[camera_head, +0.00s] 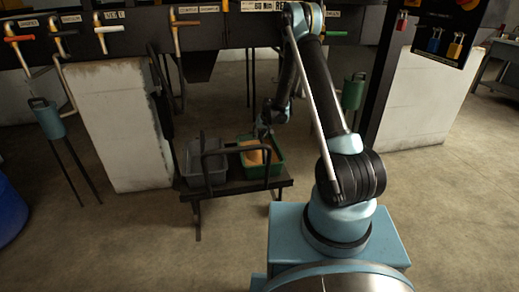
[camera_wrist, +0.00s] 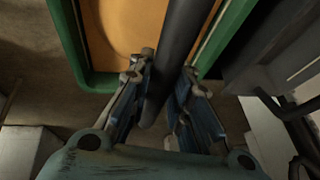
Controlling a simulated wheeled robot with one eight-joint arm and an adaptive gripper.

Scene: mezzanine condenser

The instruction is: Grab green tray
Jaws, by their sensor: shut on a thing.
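The green tray (camera_head: 280,168) rests on the right part of a low dark stand, with an orange-tan item (camera_head: 255,152) inside. In the wrist view, the tray's green rim (camera_wrist: 69,38) frames the orange-tan content. My gripper (camera_head: 264,130) is at the tray's far side in the head view. In the wrist view, my gripper (camera_wrist: 166,92) has its two fingers on either side of a dark round bar (camera_wrist: 183,35) crossing over the tray. It is shut on this bar. I cannot tell whether the bar is part of the tray.
A grey tray (camera_head: 207,176) stands left of the green one on the dark stand (camera_head: 238,188). Pale blocks (camera_head: 112,125) stand at left and right. A blue drum (camera_head: 8,212) is at far left. The front floor is clear.

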